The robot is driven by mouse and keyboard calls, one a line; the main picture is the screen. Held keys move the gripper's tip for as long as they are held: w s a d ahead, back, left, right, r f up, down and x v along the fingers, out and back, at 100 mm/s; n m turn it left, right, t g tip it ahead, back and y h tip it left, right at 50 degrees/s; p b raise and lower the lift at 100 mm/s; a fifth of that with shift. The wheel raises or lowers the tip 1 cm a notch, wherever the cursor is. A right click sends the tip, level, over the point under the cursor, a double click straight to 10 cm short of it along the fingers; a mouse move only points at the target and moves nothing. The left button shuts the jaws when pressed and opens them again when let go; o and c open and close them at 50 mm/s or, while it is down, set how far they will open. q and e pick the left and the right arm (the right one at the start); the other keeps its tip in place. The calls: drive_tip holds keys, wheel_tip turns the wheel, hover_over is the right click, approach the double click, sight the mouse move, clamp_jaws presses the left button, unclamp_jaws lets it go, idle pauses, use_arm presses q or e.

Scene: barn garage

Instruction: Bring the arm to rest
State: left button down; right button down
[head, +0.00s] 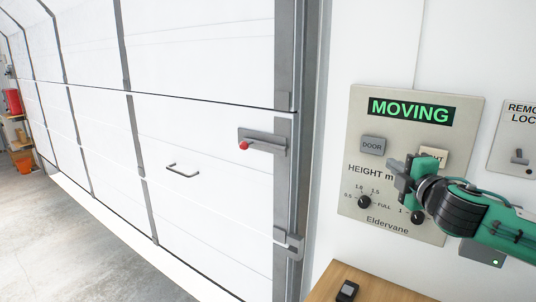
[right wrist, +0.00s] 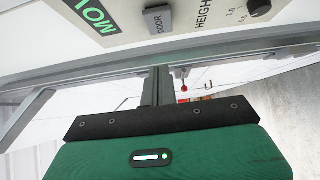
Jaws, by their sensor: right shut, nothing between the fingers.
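My right gripper (head: 402,174) is shut and empty, held in front of the wall control panel (head: 360,205). It covers part of the panel's lower middle and part of a light button (head: 437,154). In the right wrist view my right gripper's fingers (right wrist: 157,85) are together, below the panel's DOOR button (right wrist: 158,19). I cannot tell from the head view how far the fingertips are from the panel. My left gripper is not in view.
The panel display (head: 411,110) reads MOVING. A white sectional garage door (head: 200,140) with a red-knobbed latch (head: 262,142) fills the left. A wooden surface (head: 375,287) with a small black device (head: 347,291) lies below the panel. A remote-lock plate (head: 512,140) is at right.

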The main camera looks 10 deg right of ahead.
drive_tip(key=s+a+f+m+g, duration=0.2)
drive_tip(key=a+f, duration=0.3)
drive_tip(key=f, duration=0.4)
drive_tip(key=s+a+f+m+g+y, duration=0.1)
drive_tip(key=s+a+f+m, duration=0.1)
drive_tip(key=a+f, duration=0.55)
drive_tip(key=s+a+f+m+g, duration=0.2)
drive_tip(key=a+f, duration=0.1)
drive_tip(key=f, duration=0.7)
drive_tip(key=s+a+f+m+g, duration=0.3)
drive_tip(key=s+f+m+g, duration=0.2)
drive_tip(key=s+f, duration=0.65)
drive_tip(key=s+a+f+m+g, duration=0.4)
drive_tip(key=s+f, duration=0.4)
drive_tip(key=s, duration=0.7)
wheel_tip(320, 180, down, 30)
drive_tip(key=g, duration=0.2)
drive_tip(key=s+d+f, duration=0.2)
drive_tip(key=s+f, duration=0.7)
drive_tip(key=f, duration=0.1)
drive_tip(key=s+d+f+g, duration=0.1)
drive_tip(key=s+d+f, duration=0.1)
drive_tip(key=s+f, duration=0.8)
drive_tip(key=shift+s+f, duration=0.15)
drive_tip(key=shift+s, duration=0.1)
drive_tip(key=shift+d, duration=0.1)
